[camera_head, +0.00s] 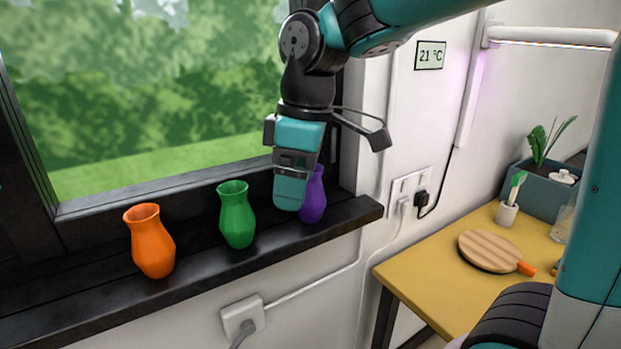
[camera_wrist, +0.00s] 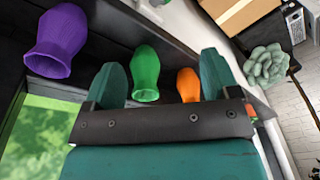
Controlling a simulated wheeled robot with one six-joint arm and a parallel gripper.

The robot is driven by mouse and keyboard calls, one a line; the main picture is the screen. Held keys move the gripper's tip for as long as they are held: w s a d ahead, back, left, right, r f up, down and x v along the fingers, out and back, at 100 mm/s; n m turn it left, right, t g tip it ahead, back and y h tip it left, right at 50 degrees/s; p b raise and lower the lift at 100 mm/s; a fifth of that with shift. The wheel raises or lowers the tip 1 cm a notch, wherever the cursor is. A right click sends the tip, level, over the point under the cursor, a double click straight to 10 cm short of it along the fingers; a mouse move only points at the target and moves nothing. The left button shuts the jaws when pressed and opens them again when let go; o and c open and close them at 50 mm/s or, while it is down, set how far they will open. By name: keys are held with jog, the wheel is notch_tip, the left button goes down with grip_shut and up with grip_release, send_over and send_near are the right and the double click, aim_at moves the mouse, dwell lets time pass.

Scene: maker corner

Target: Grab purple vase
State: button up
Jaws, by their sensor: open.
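The purple vase (camera_head: 314,198) stands on the black window sill at the right, partly hidden behind my gripper (camera_head: 289,200) in the head view. In the wrist view the purple vase (camera_wrist: 59,42) is at the upper left, outside and to the left of both fingers. My gripper (camera_wrist: 163,85) is open, with nothing held between its teal fingers. The green vase (camera_wrist: 145,72) shows between the fingers in the wrist view, farther off. My gripper is above the sill, close to the purple vase; I cannot tell whether they touch.
The green vase (camera_head: 237,215) and an orange vase (camera_head: 151,242) stand left along the black sill (camera_head: 205,262). The window frame rises behind them. A yellow table (camera_head: 425,277) with a round wooden board (camera_head: 488,251) and a planter (camera_head: 546,186) is at the right.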

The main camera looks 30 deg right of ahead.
jog(key=w+d+r+n+h+p, duration=0.2)
jog(key=w+d+r+n+p, duration=0.1)
jog(key=w+d+r, duration=0.6)
jog(key=p, duration=0.2)
send_over(310, 194)
jog(key=w+d, duration=0.1)
jog(key=w, duration=0.1)
notch_tip(310, 194, down, 11)
jog(key=shift+g, duration=0.4)
jog(key=shift+d+f+p, duration=0.2)
jog(key=shift+f+p, duration=0.95)
jog(key=shift+f, duration=1.4)
jog(key=c, duration=1)
jog(key=shift+r, duration=0.1)
